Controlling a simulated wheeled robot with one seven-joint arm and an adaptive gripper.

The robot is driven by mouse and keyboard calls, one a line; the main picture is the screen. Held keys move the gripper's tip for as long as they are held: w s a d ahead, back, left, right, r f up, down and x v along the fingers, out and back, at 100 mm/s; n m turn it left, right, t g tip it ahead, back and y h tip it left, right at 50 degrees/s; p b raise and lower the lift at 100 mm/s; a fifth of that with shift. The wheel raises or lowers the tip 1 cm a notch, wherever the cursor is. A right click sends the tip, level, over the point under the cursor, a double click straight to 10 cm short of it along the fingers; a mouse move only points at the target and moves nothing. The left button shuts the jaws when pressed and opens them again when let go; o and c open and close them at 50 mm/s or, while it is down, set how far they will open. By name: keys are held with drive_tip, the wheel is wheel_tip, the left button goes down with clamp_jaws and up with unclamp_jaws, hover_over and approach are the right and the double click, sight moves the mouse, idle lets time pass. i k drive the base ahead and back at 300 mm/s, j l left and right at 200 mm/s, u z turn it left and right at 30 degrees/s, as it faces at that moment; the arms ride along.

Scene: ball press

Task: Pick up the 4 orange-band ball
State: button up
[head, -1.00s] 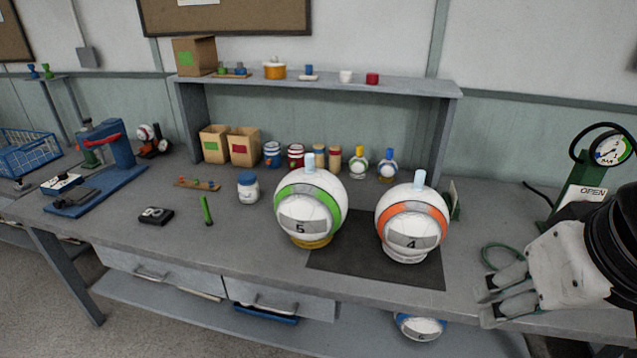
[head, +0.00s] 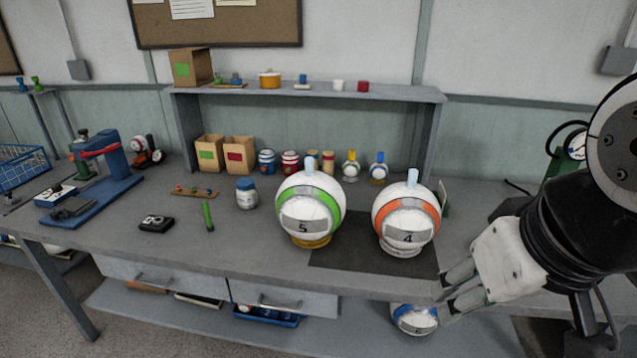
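The orange-band ball (head: 405,215) is white with an orange band, a grey plate marked 4 and a pale blue peg on top. It stands upright on a dark mat (head: 340,262) on the bench. My gripper (head: 447,297) is to the right of and nearer than the ball, by the bench's front edge. Its grey fingers point left and are apart from the ball. The fingers appear spread with nothing between them.
A green-band ball (head: 309,212) marked 5 stands just left of the orange-band ball. A blue-band ball (head: 413,319) sits on the lower shelf. Behind are small jars and a raised shelf (head: 300,92). A pressure gauge stand is partly hidden behind my arm.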

sight(405, 215)
drive_tip(key=i+j+z, duration=0.1)
drive_tip(key=i+z, duration=0.25)
drive_tip(key=i+j+z, duration=0.2)
drive_tip(key=i+z, duration=0.15)
drive_tip(key=i+j+z, duration=0.35)
